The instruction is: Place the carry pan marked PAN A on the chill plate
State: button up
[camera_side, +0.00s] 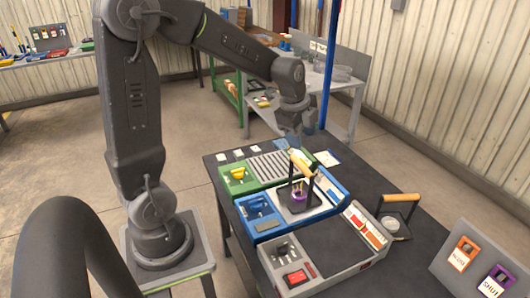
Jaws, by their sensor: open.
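My gripper (293,141) is open, at the back of the dark table, just above or behind the wooden handle bar of a carry pan. That pan (299,198) stands in the blue-sided station, with a dark frame and a purple part low inside it. I cannot tell whether the gripper touches its handle. A second carry pan (394,229) with a wooden bar stands near the table's right edge. Neither pan's marking is readable. No label names the chill plate; a ribbed metal plate (270,166) lies in the green station, and a dark flat surface (346,246) in the grey station.
The green (236,180), blue (262,222) and grey (293,266) stations sit close together on the dark table (432,264). A panel with orange and purple tags (481,267) stands at right front. Bare table lies around the second pan. A grey bench (345,88) stands behind.

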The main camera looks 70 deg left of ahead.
jog(key=s+d+r+n+t, duration=0.1)
jog(key=s+d+r+n, duration=0.2)
jog(key=s+d+n, duration=0.3)
jog(key=s+d+r+n+t, duration=0.1)
jog(key=s+d+r+n, duration=0.2)
jog(key=s+d+n, duration=0.3)
jog(key=s+n, duration=0.1)
jog(key=s, duration=0.4)
jog(key=shift+r+n+t, duration=0.2)
jog(key=shift+n+t, duration=0.1)
dwell(1.0)
